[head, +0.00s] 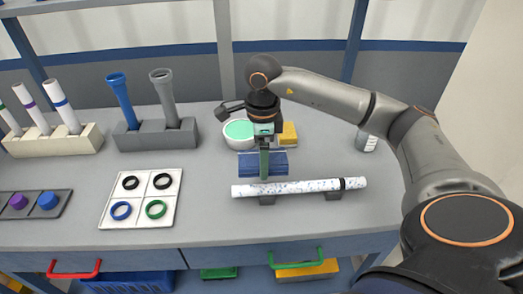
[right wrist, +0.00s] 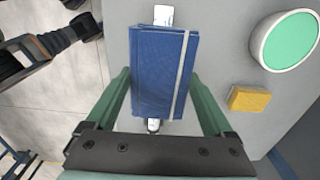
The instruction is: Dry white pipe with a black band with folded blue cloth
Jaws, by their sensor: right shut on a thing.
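The white pipe with a black band (head: 300,187) lies level across two small grey supports on the table. It is speckled with blue drops, and its black band (head: 343,184) is near the right end. My right gripper (head: 264,165) is shut on the folded blue cloth (head: 248,165), above the left half of the pipe. The cloth also shows between the fingers in the right wrist view (right wrist: 155,75), where it covers most of the pipe; a white end (right wrist: 163,14) shows past it. I cannot tell whether cloth and pipe touch. My left gripper is not in view.
A white bowl with a green inside (head: 239,132) and a yellow sponge (head: 289,134) stand behind the cloth. Pipe racks (head: 155,135) stand at the back left. A white tray with several rings (head: 142,190) lies left of the pipe. A small container (head: 366,142) stands back right.

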